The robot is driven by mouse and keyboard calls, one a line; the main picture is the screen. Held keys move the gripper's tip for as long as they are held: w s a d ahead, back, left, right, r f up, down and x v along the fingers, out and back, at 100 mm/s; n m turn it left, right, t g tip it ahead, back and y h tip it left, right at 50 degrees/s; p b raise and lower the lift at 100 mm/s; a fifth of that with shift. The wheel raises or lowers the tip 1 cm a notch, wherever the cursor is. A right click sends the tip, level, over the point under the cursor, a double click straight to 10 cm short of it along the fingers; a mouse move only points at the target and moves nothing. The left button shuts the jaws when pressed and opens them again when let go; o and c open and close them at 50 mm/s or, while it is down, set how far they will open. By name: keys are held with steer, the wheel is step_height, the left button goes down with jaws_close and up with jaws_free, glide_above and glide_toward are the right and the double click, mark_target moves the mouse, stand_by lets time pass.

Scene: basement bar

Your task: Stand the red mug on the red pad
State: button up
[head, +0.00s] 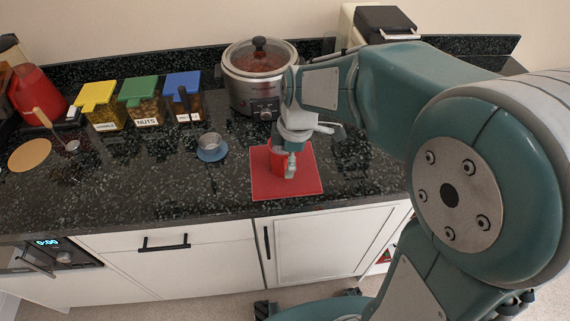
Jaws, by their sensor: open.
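The red mug (276,157) appears upright on the red pad (300,181), towards the pad's far part. The pad lies flat on the dark speckled counter. My gripper (290,162) points down right at the mug and is open. One finger shows in front of the mug and hides part of it. I cannot tell whether the fingers touch the mug, or whether its base rests fully on the pad.
A slow cooker (259,88) stands just behind the pad. A small metal cup (209,141) on a blue coaster (212,155) is to the left. Lidded jars (146,111), a tan disc (29,155) and a red container (37,94) stand farther left. Counter between pad and coaster is clear.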

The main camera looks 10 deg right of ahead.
step_height(320, 180, up, 10)
steer(key=d, duration=0.2)
steer(key=s+d+m+t+h, duration=0.1)
steer(key=s+d+m+t, duration=0.1)
steer(key=s+m, duration=0.5)
steer(key=s+d+m+t, duration=0.3)
steer(key=s+d+m, duration=0.2)
steer(key=s+m, duration=0.3)
steer(key=shift+m+h, duration=0.4)
steer(key=shift+m, duration=1.1)
